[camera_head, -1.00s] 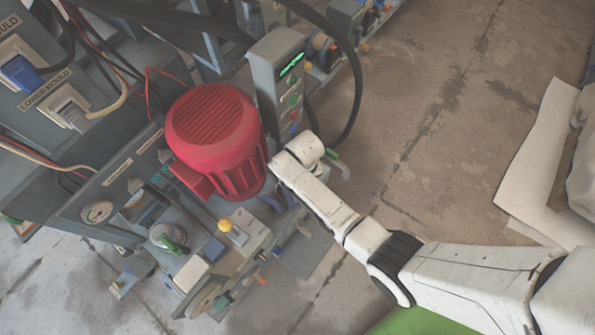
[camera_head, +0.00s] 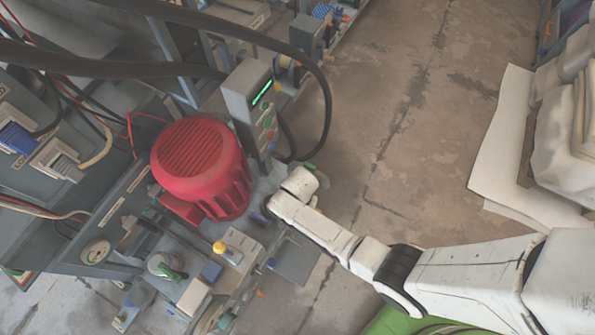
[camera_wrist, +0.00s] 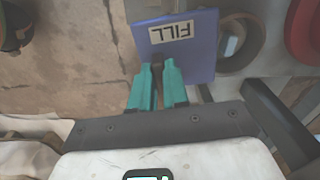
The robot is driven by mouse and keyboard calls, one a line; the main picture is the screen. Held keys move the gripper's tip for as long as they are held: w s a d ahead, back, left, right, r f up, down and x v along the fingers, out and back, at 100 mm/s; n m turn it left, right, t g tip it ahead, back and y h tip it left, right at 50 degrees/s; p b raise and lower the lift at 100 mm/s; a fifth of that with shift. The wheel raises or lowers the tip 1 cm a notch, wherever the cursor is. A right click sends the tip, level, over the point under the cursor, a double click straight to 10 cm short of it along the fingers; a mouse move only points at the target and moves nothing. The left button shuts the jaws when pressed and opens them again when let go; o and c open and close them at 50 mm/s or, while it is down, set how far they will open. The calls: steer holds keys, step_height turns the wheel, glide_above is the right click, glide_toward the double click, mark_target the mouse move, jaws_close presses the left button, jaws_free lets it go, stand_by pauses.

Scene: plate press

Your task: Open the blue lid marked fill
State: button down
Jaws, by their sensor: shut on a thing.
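The blue lid (camera_wrist: 205,58) shows in the wrist view with a tan label reading FILL, upside down in the picture. My gripper (camera_wrist: 158,72) has teal fingers closed at the lid's near edge; the exact grip is partly hidden. A round, hollow brown-grey neck (camera_wrist: 252,48) shows just right of the lid, partly covered by it. The lid looks tilted against the neck, but I cannot tell its exact angle. In the head view my own wrist hides the gripper and most of the lid area beside the red motor (camera_head: 200,165).
A grey control box (camera_head: 243,105) with a green display stands behind the motor, with a thick black cable arching from it. A yellow knob (camera_head: 220,247) and several levers sit at the front. Open floor (camera_head: 400,140) lies to the right, before white sacks (camera_head: 565,150).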

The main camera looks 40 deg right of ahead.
steer(key=shift+s+a+m, duration=0.2)
steer(key=shift+s+m, duration=0.15)
steer(key=shift+m, duration=0.35)
steer(key=c, duration=1.1)
jaws_free()
step_height(320, 180, up, 11)
steer(key=p, duration=0.3)
steer(key=shift+f, duration=0.1)
